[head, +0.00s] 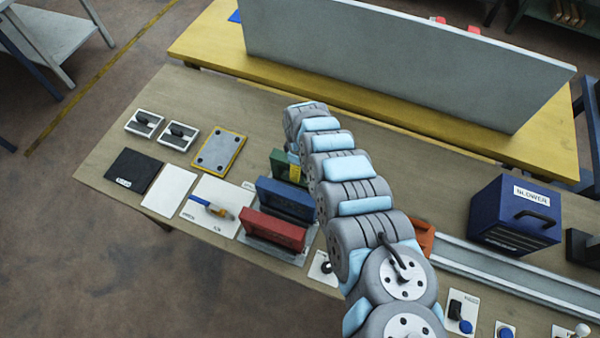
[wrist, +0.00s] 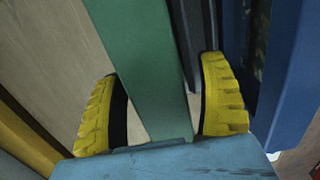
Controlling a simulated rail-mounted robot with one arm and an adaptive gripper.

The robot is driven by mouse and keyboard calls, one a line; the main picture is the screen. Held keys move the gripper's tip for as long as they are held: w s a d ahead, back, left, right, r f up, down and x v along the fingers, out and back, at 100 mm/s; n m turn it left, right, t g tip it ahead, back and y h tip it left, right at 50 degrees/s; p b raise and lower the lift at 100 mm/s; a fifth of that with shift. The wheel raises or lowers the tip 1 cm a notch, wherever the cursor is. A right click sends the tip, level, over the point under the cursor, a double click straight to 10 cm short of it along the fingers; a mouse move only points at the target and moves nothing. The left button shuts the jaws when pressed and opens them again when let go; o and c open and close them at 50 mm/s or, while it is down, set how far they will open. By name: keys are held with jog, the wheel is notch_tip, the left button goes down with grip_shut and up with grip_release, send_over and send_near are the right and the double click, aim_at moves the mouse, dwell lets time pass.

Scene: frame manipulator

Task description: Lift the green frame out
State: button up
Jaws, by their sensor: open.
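The green frame (head: 281,161) stands in the rack at the back, behind the blue frame (head: 286,199) and the red frame (head: 273,229). My arm hides part of it in the head view. My gripper (head: 295,170) is at its right part. In the wrist view, a green bar of the frame (wrist: 135,40) runs between the two yellow fingers of my gripper (wrist: 160,72). The fingers are open, one on each side, with a narrow gap visible beside the bar. The blue frame (wrist: 292,80) shows at the right of the wrist view.
A yellow-edged plate (head: 219,151), white cards and a black mat (head: 133,168) lie left of the rack. A blue blower box (head: 514,215) and a rail (head: 520,277) are on the right. A grey panel (head: 400,60) stands behind the table.

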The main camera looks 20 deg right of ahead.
grip_shut()
dwell(0.6)
